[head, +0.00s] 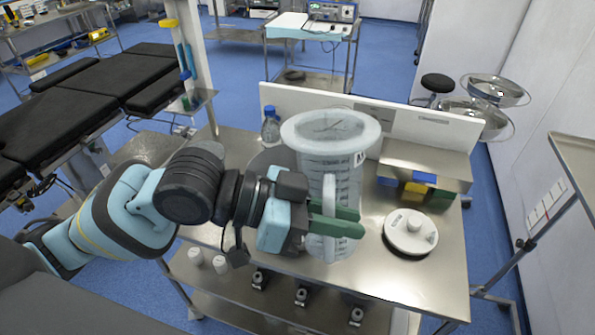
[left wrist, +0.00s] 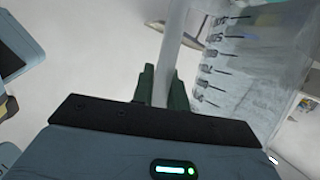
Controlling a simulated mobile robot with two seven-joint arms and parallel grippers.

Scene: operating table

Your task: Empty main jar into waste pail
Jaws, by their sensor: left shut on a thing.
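The main jar (head: 347,180) is a tall, translucent jar with graduation marks, a wide pale rim and a side handle (head: 328,190). It stands near upright in front of the steel cart top in the head view. My left gripper (head: 337,223), with green fingers, is shut on the handle. The left wrist view shows the handle (left wrist: 165,75) between the fingers and the marked jar wall (left wrist: 240,70) beside it. I cannot tell whether the jar's base touches the cart. I cannot make out a waste pail. My right gripper is out of view.
A round white lid (head: 411,232) with a knob lies on the cart top (head: 385,275) right of the jar. Blue and yellow blocks (head: 415,189) sit by a steel box. A blue-capped bottle (head: 270,127) stands behind. Steel bowls (head: 497,91) stand at the back right.

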